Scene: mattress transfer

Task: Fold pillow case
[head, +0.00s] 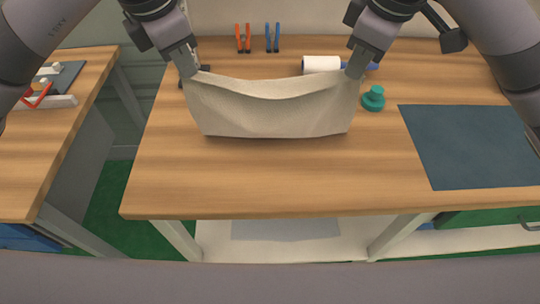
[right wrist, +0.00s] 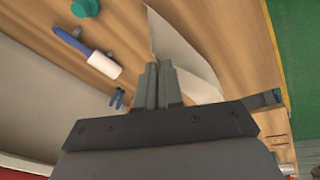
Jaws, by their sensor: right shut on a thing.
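The beige pillow case (head: 275,112) hangs between my two grippers over the wooden table, its top edge sagging in the middle and its lower edge at or just above the tabletop. My left gripper (head: 191,72) is at its upper left corner; its fingertips are too small to tell whether they are shut. My right gripper (head: 356,74) is shut on its upper right corner. In the right wrist view the closed fingers (right wrist: 161,75) are beside the pale cloth (right wrist: 185,55), which stretches away from them.
A white lint roller (head: 321,65) with a blue handle lies behind the cloth. A teal knob-shaped object (head: 373,98) stands to the right, near a dark mat (head: 470,147). Orange clamps (head: 242,38) and blue clamps (head: 272,38) are at the back. The table's front (head: 270,180) is clear.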

